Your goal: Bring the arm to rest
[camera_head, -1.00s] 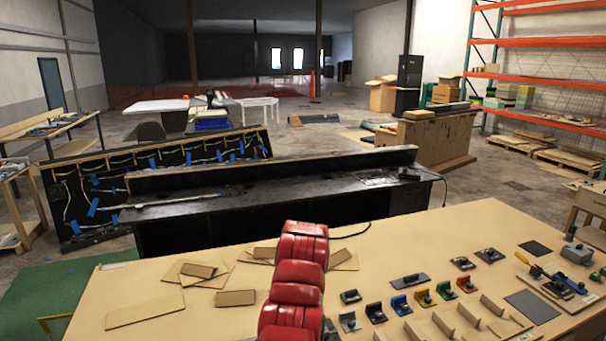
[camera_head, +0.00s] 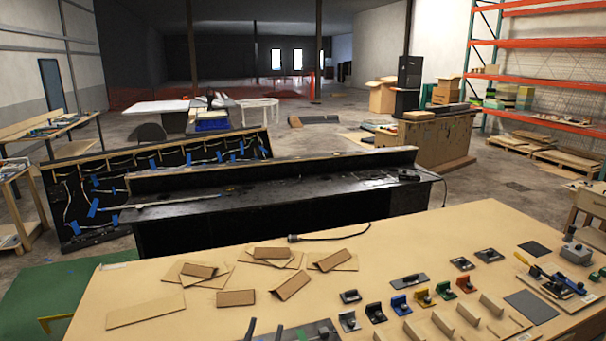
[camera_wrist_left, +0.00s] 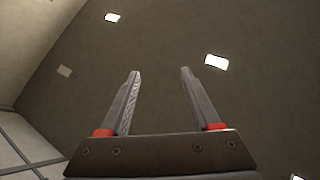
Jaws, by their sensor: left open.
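My left gripper (camera_head: 265,331) shows only as two dark fingertips at the bottom edge of the head view, in front of the wooden table (camera_head: 400,235). The rest of that arm is out of the picture. In the left wrist view the left gripper (camera_wrist_left: 158,102) is open, its two grey fingers well apart with nothing between them. Behind the fingers that view shows a dark surface with bright light panels, which looks like the ceiling. My right gripper is not in view.
The table carries brown flat pieces (camera_head: 238,298), a row of coloured clamps (camera_head: 422,297), a black cable (camera_head: 320,238) and a dark plate (camera_head: 312,331) at the front edge. A black console (camera_head: 290,207) stands behind the table. The table's middle is mostly clear.

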